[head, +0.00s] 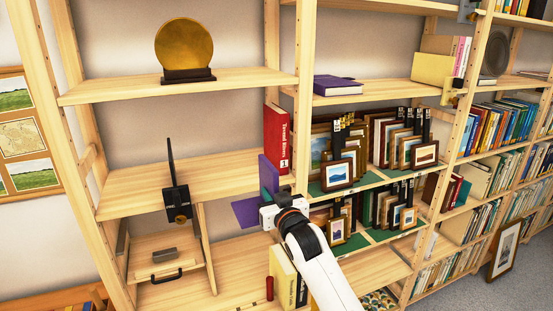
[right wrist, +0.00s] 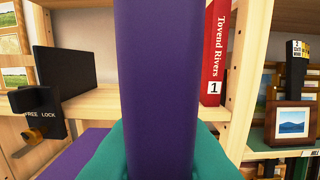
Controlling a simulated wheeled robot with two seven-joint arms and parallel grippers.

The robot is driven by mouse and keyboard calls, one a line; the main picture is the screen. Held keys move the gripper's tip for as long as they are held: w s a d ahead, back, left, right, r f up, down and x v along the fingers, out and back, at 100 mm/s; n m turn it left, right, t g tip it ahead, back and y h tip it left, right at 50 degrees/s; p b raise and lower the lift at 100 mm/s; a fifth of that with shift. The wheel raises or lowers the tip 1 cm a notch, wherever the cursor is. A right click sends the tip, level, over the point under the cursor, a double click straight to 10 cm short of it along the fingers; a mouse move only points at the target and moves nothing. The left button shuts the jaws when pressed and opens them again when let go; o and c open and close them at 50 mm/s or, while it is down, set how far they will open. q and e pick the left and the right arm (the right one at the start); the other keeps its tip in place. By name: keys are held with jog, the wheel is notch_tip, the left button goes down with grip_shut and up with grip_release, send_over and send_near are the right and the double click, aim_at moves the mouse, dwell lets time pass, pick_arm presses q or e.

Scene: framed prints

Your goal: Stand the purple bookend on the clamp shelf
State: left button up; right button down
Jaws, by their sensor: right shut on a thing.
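The purple bookend (head: 246,212) is an L of an upright plate and a flat foot. My right gripper (head: 270,194) is shut on its upright plate and holds it upright at the middle shelf's front edge, left of the red book. In the right wrist view the purple plate (right wrist: 155,80) stands between the teal fingers and fills the middle. The middle shelf (head: 140,192) carries a black clamp (head: 178,192) with an upright black plate, a brass knob and a "FREE LOCK" label (right wrist: 40,114). I cannot tell whether the bookend touches the shelf. My left gripper is not in view.
The red book (head: 277,140) stands at the shelf's right end by the wooden post. Framed prints (head: 337,174) fill the bay to the right. A gold disc (head: 184,45) stands on the shelf above. The middle shelf is bare between clamp and bookend.

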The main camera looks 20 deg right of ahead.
aim_at(273, 182)
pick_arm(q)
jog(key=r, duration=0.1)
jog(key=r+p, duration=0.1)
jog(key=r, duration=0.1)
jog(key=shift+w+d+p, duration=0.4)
pick_arm(e)
jog(key=w+r, duration=0.1)
jog(key=w+d+r, duration=0.1)
jog(key=r, duration=0.1)
jog(key=shift+w+d, duration=0.1)
jog(key=shift+d, duration=0.05)
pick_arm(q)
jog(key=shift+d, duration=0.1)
pick_arm(e)
jog(key=shift+w, duration=0.1)
